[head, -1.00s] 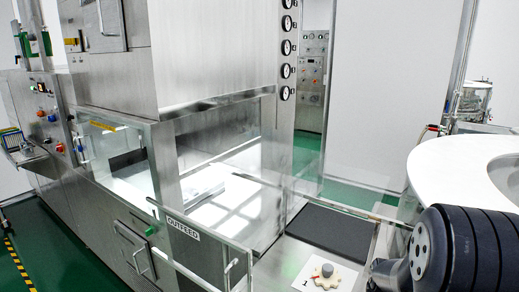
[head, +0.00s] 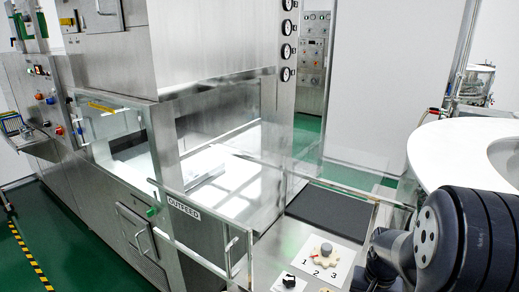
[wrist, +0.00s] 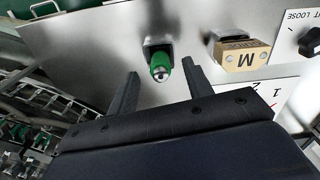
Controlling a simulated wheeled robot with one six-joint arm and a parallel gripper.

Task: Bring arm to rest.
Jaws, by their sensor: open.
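My gripper (wrist: 160,68) shows in the wrist view with its two dark fingers spread apart and nothing held between them. Past the fingertips, a green-collared fitting with a metal tip (wrist: 160,66) sticks out from a steel panel (wrist: 100,45); it appears in line with the gap, and I cannot tell how far off it is. In the head view my arm's black ribbed joint (head: 465,240) fills the lower right; the gripper is not visible there.
A white round table (head: 450,150) is at right.

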